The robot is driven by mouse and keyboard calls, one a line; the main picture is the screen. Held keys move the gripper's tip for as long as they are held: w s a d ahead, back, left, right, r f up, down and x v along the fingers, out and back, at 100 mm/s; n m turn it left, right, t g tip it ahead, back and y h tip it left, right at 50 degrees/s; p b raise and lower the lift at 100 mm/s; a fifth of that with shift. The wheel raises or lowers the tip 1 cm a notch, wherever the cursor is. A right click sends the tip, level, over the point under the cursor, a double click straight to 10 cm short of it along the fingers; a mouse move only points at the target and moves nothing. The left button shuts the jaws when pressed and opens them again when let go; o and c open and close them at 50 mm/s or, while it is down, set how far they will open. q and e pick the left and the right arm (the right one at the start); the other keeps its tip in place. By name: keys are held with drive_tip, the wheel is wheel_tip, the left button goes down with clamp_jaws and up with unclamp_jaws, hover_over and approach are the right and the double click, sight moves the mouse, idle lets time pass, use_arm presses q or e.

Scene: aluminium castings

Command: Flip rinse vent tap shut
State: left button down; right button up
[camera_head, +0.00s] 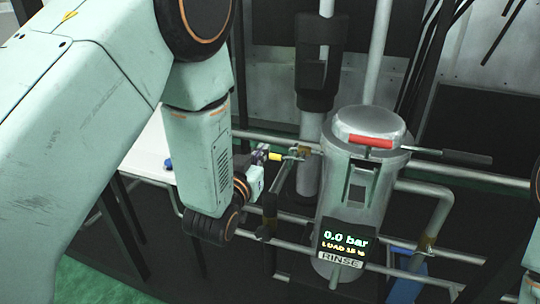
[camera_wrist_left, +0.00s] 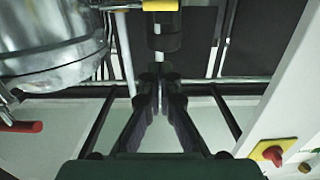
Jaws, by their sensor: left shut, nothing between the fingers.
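The steel rinse vessel (camera_head: 345,205) stands right of centre in the head view. Its display (camera_head: 344,242) reads 0.0 bar above a RINSE label. A small tap with a yellow handle (camera_head: 275,157) sits on thin pipework left of the vessel. My left gripper (camera_head: 263,153) is beside this handle, its fingers small and partly unclear. In the left wrist view the gripper (camera_wrist_left: 159,78) is shut and empty, and a yellow handle (camera_wrist_left: 160,5) shows at the top edge, beyond the fingertips. I cannot tell whether they touch. My right gripper is out of view.
A red handle (camera_head: 370,142) lies across the vessel's top. Horizontal pipes (camera_head: 455,255) run beside the vessel. A dark vertical cylinder (camera_head: 320,65) stands behind it. In the wrist view, a red lever (camera_wrist_left: 22,127) is at left and a red knob (camera_wrist_left: 272,154) at right.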

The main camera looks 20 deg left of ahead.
sight(284, 158)
use_arm(q)
drive_tip(key=w+f+b, duration=0.1)
drive_tip(key=w+f, duration=0.3)
drive_tip(key=w, duration=0.2)
drive_tip(key=shift+f, duration=0.15)
idle(0.3)
drive_tip(key=shift+a+f+n, duration=0.1)
drive_tip(key=shift+f+n, duration=0.15)
drive_tip(key=shift+n, duration=0.15)
